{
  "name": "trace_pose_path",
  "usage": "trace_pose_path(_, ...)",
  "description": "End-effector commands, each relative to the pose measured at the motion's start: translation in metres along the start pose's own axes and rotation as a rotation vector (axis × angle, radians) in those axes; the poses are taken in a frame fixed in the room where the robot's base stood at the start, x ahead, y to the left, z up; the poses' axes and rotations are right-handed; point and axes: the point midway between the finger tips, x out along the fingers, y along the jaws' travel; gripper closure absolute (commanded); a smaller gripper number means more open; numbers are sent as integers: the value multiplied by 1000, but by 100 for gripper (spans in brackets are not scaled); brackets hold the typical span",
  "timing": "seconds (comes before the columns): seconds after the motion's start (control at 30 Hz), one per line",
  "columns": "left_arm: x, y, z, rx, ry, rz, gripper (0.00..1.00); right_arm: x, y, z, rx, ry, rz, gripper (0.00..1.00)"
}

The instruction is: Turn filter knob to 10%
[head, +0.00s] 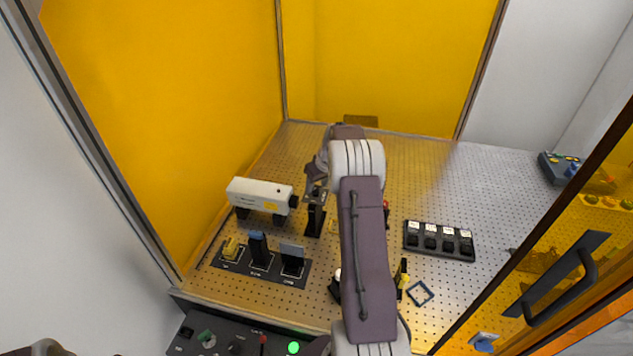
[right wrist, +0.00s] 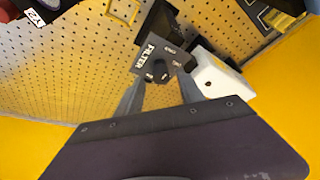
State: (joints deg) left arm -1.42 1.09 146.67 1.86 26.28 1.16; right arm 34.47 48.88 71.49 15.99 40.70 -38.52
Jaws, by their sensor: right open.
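The filter unit is a dark block whose face is lettered FILTER (right wrist: 151,52) in the right wrist view. Its small dark knob (right wrist: 160,70) sits on that face, with small markings around it too blurred to read. I cannot tell which mark the knob points at. My right gripper (right wrist: 160,92) is open, its two grey fingers on either side of the view toward the knob, with no visible grip on it. In the head view the right gripper (head: 316,188) is beside the white laser housing's front end, and my right arm hides much of the area.
The white laser housing (head: 259,194) lies left of the gripper on the perforated board (head: 470,190). Several mounts on a dark plate (head: 231,262) stand in front of it. A rack of dark blocks (head: 438,240) is at right. Yellow panels (head: 400,50) enclose the back and left.

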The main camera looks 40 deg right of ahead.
Motion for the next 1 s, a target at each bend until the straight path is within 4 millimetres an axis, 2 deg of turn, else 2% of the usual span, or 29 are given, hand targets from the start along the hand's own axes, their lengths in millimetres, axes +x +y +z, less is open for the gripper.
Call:
trace_pose_path(0.13,-5,0,0,0,0,0,64,10,0,0,0,1,0,55)
trace_pose_path(0.37,-4,0,0,0,0,0,64,12,0,0,0,1,0,55)
trace_pose_path(0.5,-4,0,0,0,0,0,64,12,0,0,0,1,0,94)
trace_pose_path(0.53,-4,0,0,0,0,0,64,12,0,0,0,1,0,100)
trace_pose_path(0.77,-5,0,0,0,0,0,64,12,-1,0,7,0,3,100)
trace_pose_path(1.0,-7,0,-1,0,0,0,64,11,-2,0,88,-1,36,100)
